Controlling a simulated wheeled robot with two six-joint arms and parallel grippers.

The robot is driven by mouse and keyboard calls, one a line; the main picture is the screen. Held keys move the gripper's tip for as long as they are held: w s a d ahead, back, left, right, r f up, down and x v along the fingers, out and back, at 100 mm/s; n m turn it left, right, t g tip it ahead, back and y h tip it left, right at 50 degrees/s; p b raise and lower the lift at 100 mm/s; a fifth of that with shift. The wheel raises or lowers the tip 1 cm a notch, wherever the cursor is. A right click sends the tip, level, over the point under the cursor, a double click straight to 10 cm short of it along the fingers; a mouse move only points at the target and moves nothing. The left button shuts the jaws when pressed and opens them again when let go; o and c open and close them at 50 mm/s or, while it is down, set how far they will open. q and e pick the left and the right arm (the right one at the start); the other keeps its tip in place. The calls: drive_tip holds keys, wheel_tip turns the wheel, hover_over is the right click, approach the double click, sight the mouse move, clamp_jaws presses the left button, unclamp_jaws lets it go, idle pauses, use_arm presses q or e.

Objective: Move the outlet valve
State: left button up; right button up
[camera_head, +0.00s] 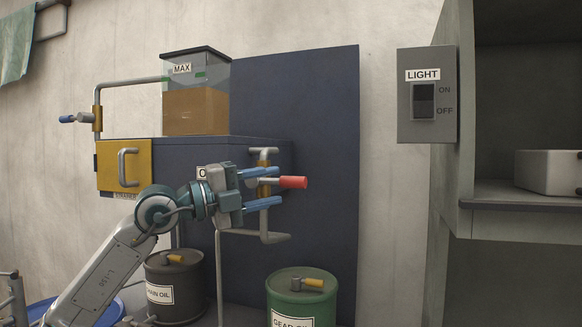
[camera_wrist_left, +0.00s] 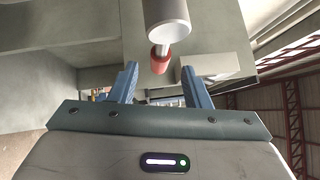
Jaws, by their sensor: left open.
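The outlet valve has a red-tipped lever (camera_head: 293,182) on a brass fitting and grey pipe, at the right side of the dark blue box. Its label is mostly hidden behind my left gripper. My left gripper (camera_head: 277,187) is open, with one blue finger above the lever and one below it in the head view. In the left wrist view the red tip (camera_wrist_left: 160,59) appears between the fingertips (camera_wrist_left: 158,68), with a clear gap to each finger. I cannot tell how far the tip sits in depth from the fingers. My right gripper is not in view.
A blue-handled valve (camera_head: 75,118) is on the left pipe. A clear tank (camera_head: 196,108) of brown liquid stands on the box. A dark drum (camera_head: 175,290) and a green drum (camera_head: 302,300) stand below. A light switch box (camera_head: 427,95) and shelf (camera_head: 520,200) are at right.

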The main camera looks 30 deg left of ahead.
sight(284, 182)
use_arm(q)
drive_tip(key=p+x, duration=0.2)
drive_tip(key=x, duration=0.1)
drive_tip(key=shift+r, duration=0.2)
drive_tip(key=shift+p+x, duration=0.85)
drive_tip(key=shift+x, duration=0.3)
drive_tip(key=shift+f, duration=0.25)
clamp_jaws()
